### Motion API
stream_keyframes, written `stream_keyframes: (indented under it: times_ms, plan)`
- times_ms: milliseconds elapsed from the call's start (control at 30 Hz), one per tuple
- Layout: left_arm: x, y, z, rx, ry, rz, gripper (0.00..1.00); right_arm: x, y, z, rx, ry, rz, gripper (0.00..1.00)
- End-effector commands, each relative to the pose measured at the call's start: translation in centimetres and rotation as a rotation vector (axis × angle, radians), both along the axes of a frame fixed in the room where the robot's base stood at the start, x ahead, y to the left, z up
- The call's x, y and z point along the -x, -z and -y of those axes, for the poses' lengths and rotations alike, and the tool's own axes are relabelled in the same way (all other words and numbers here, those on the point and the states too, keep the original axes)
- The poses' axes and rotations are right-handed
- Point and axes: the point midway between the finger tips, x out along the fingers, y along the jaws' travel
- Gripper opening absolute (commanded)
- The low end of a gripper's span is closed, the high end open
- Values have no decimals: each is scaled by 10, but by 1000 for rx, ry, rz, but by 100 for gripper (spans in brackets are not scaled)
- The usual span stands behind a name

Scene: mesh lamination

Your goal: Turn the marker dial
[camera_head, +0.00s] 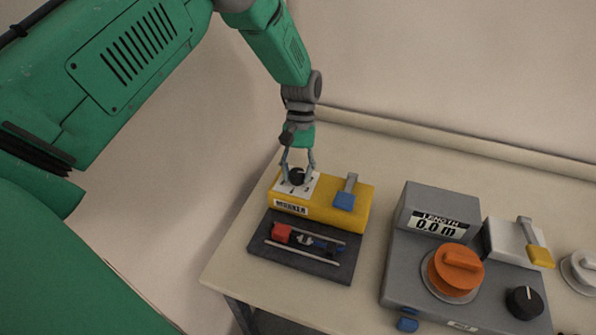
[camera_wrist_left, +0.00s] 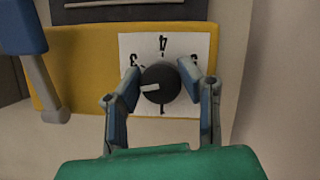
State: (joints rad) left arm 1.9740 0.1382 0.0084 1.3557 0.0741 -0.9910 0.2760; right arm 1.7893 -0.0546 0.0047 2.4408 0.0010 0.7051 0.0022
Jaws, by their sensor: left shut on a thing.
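The marker dial (camera_head: 297,177) is a black round knob on a white numbered plate, on top of a yellow box (camera_head: 322,210) with a label on its front. My left gripper (camera_head: 297,172) comes down on the dial from above and is shut on it. In the left wrist view the dial (camera_wrist_left: 160,83) sits between the two blue-grey fingers of my left gripper (camera_wrist_left: 161,88). Its white pointer line points to the left of that picture. Part of the numbers on the plate (camera_wrist_left: 165,47) is hidden behind the fingers. My right gripper is not in view.
A lever with a blue handle (camera_head: 345,200) stands on the yellow box. A dark tray (camera_head: 315,268) with rails lies in front. A grey machine (camera_head: 395,275) with a "LENGTH 0.0 m" display (camera_head: 438,224) and orange knob (camera_head: 457,270) stands right.

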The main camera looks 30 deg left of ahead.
Motion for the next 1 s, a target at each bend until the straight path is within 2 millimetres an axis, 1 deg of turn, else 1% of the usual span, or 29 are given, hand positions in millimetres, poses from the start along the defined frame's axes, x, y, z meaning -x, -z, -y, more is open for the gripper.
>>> stream_keyframes:
  times_ms: [33, 500, 800, 1000]
  plan:
    - [-6, -2, -2, -5, 46, 17, 3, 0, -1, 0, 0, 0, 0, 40]
    - [-6, -3, 0, -5, 471, 17, 4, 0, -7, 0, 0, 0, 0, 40]
    - [-6, -3, 0, -5, 649, 16, 4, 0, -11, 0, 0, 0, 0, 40]
    - [-7, -3, 0, -5, 709, 18, 4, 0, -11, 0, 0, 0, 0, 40]
